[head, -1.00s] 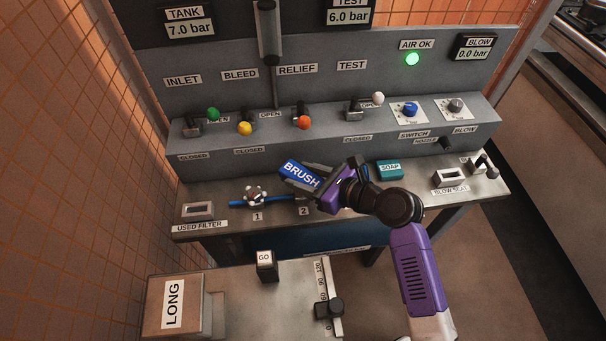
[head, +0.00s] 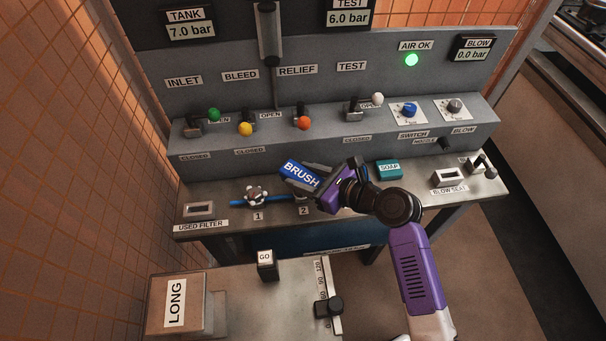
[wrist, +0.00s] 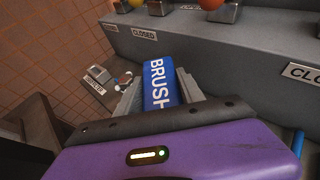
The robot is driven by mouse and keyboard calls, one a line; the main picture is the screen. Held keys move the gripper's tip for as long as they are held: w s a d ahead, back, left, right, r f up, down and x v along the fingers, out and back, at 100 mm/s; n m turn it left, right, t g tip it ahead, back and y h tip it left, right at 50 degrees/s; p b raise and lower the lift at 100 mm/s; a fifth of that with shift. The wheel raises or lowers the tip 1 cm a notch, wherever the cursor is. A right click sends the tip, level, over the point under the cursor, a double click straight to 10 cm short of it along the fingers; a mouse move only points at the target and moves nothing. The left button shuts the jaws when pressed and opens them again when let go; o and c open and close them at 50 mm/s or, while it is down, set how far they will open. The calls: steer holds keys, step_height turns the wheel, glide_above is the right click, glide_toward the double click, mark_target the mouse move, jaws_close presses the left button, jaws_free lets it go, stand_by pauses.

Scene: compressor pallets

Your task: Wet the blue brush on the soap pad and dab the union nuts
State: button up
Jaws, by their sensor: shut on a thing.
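My gripper (head: 312,184) is shut on the blue brush (head: 299,173), labelled BRUSH. The brush also shows between the fingers in the wrist view (wrist: 158,82). The gripper is over the bench near label 2, and hides most of the union nut there. The union nut at label 1 (head: 256,195) sits on a blue pipe, left of the brush. The teal soap pad (head: 389,170), labelled SOAP, lies on the bench to the right of my gripper. The brush's tip is not clearly visible.
A grey panel with valve levers, knobs and gauges rises behind the bench (head: 228,222). A used-filter holder (head: 199,210) is at the left, a blow seat (head: 447,177) at the right. In front, a lower table holds a LONG box (head: 176,303).

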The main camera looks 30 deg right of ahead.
steer(key=shift+r+p, duration=2.6)
steer(key=shift+p, duration=0.05)
steer(key=shift+f, duration=0.1)
